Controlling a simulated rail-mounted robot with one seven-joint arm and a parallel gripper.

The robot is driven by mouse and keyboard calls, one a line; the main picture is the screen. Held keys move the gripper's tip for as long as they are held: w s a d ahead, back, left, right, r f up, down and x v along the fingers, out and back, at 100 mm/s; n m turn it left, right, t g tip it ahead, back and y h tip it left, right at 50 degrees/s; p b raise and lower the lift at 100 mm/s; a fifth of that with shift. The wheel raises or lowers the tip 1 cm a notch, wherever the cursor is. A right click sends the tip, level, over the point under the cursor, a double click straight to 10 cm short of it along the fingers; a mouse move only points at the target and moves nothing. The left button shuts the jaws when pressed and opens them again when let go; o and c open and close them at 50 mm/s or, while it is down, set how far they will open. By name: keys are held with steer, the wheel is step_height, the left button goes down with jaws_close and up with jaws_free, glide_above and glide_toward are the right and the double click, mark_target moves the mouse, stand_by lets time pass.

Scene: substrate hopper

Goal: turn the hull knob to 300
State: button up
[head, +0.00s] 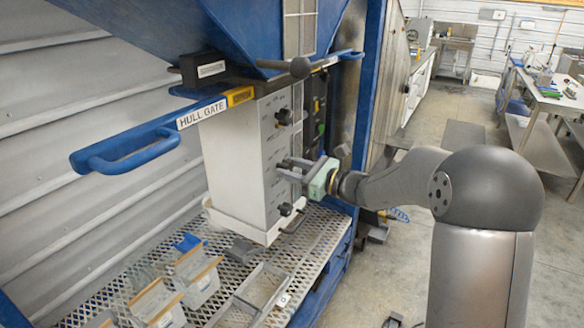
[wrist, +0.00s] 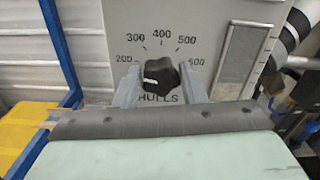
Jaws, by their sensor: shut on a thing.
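The hull knob (wrist: 161,78) is black and lobed, on a pale panel (wrist: 200,20) with a printed scale from 200 to 600 above it and the word HULLS below. A white mark shows on the knob's left side, pointing left, near or below the 200 end. My gripper (wrist: 160,88) has one finger on each side of the knob, shut on it. In the head view, my gripper (head: 282,168) reaches the middle of the panel face of the white box (head: 235,160) from the right, and its fingers largely hide the knob.
Other dark knobs sit above (head: 284,117) and below (head: 285,209) my gripper on the same panel. A blue HULL GATE handle bar (head: 150,137) juts out to the left. Grey bins (head: 197,275) stand on the mesh shelf (head: 318,226) below.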

steer(key=m+p, duration=0.3)
steer(key=m, duration=0.1)
steer(key=shift+d+r+p, duration=0.1)
steer(key=shift+r+p, duration=0.05)
steer(key=shift+p, duration=0.25)
steer(key=shift+w+m+p, duration=0.1)
steer(key=shift+m+p, duration=1)
steer(key=shift+m, duration=0.3)
steer(key=shift+f, duration=0.2)
steer(key=o, duration=1)
steer(key=shift+d, duration=0.1)
steer(key=b+v, duration=0.3)
steer(key=v, duration=1.4)
steer(key=shift+f+b, duration=0.1)
steer(key=shift+b, duration=0.2)
